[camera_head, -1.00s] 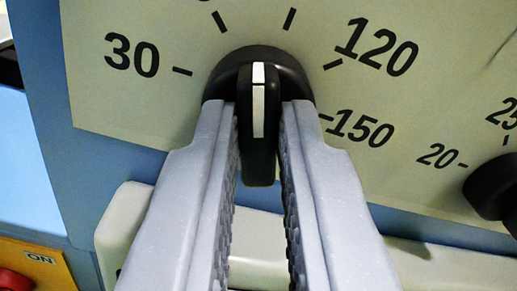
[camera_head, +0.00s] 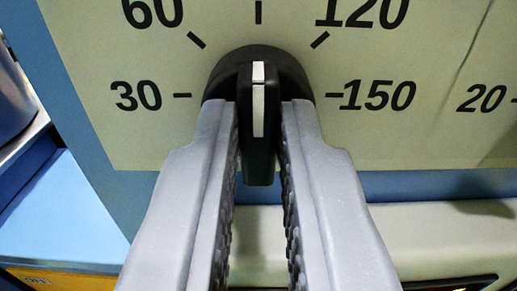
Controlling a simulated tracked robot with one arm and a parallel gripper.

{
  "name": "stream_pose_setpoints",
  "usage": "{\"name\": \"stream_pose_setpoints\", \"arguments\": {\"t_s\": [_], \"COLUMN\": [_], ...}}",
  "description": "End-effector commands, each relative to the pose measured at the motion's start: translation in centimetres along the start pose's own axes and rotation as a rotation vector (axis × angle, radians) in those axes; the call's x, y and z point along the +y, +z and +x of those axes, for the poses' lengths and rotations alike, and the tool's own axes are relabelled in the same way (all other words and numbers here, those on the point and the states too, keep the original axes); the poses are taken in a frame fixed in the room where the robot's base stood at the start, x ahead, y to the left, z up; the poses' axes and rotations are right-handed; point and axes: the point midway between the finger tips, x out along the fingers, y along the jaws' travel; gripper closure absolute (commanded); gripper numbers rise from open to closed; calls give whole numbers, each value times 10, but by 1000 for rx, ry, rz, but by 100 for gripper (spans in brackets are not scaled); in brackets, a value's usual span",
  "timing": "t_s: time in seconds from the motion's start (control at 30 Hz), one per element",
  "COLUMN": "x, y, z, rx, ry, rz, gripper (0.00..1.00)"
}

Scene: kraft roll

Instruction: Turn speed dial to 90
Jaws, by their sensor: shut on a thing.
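The black speed dial (camera_head: 259,165) sits on the cream panel (camera_head: 130,150) in the middle of the view. Its white pointer line (camera_head: 258,98) points straight up. It lines up with the tick (camera_head: 258,12) midway between the 60 and 120 marks; that tick's number is out of view. The 30 mark (camera_head: 137,96) is at left and the 150 mark (camera_head: 377,95) at right. My gripper (camera_head: 259,140) is shut on the dial's bar, with one finger on each side.
Another scale with a 20 mark (camera_head: 481,98) is at the right edge; its knob is out of view. A pale ledge (camera_head: 430,228) runs below the panel. A blue surface (camera_head: 70,215) and part of a yellow strip (camera_head: 60,281) show at lower left.

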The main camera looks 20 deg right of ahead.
Motion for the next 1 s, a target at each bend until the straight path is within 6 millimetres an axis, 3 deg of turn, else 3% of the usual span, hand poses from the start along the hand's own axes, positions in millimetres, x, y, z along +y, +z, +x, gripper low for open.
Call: {"name": "stream_pose_setpoints", "arguments": {"t_s": [0.1, 0.13, 0.2, 0.63, 1.0], "x": [-1, -1, 0, 0, 1], "y": [4, 4, 3, 0, 0], "z": [0, 0, 0, -7, -54], "rx": [-7, -7, -6, 1, 0], "ry": [-2, -2, -1, 0, 1], "rz": [0, 0, -1, -1, -1], "gripper": [100, 83, 66, 66, 66]}}
